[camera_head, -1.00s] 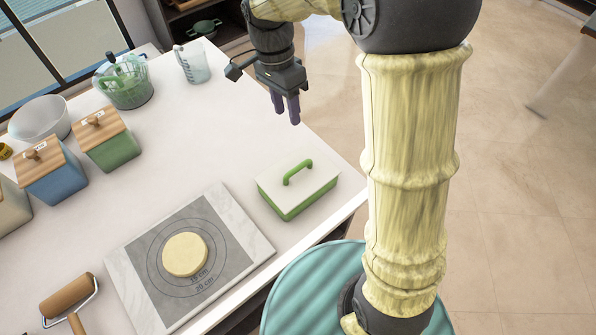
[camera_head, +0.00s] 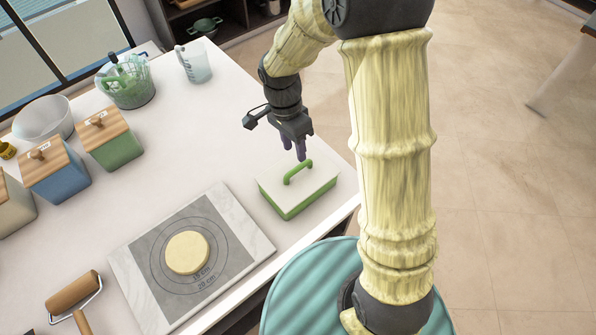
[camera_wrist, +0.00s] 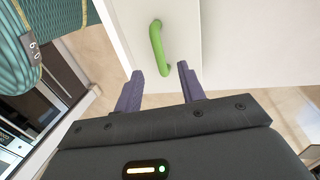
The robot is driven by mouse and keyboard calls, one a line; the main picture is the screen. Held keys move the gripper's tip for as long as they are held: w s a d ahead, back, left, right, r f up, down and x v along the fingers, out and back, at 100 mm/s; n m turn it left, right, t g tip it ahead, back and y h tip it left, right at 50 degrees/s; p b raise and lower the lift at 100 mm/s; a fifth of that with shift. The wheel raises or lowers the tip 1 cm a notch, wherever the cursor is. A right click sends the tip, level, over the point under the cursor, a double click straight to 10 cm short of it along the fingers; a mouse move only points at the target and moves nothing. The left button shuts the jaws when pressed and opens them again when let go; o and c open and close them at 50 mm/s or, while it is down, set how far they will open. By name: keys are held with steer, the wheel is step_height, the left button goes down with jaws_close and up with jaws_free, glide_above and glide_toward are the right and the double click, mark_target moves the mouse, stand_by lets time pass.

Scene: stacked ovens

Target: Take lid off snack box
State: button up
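The snack box (camera_head: 291,210) is a green rectangular box on the white counter near its right edge. Its white lid (camera_head: 316,184) is on and carries a green arched handle (camera_head: 297,172). In the wrist view the handle (camera_wrist: 159,48) stands on the white lid (camera_wrist: 180,30), ahead of my fingers. My gripper (camera_head: 294,154) points down just above and behind the handle, apart from it. In the wrist view my gripper (camera_wrist: 159,82) has its two purple fingers spread with nothing between them. The handle's near end lies close to the gap between the fingertips.
A marble board (camera_head: 232,215) with a round of dough (camera_head: 187,253) lies left of the box. A rolling pin (camera_head: 73,292), lidded canisters (camera_head: 110,141), a bowl (camera_head: 43,118), a green basket (camera_head: 128,85) and a measuring jug (camera_head: 194,62) stand further left and back. Counter between them is clear.

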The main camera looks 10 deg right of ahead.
mark_target(298, 167)
steer(key=shift+s+f, duration=0.15)
steer(key=shift+f, duration=0.55)
steer(key=shift+s+d+f+p, duration=0.15)
steer(key=shift+f+p, duration=0.15)
steer(key=shift+f, duration=0.55)
steer(key=shift+s+d+f+p, duration=0.15)
steer(key=shift+f+p, duration=0.2)
steer(key=shift+f, duration=0.5)
steer(key=shift+s+d+f+p, duration=0.15)
steer(key=shift+f+p, duration=0.15)
steer(key=shift+f, duration=0.55)
steer(key=shift+a, duration=0.1)
jaws_close()
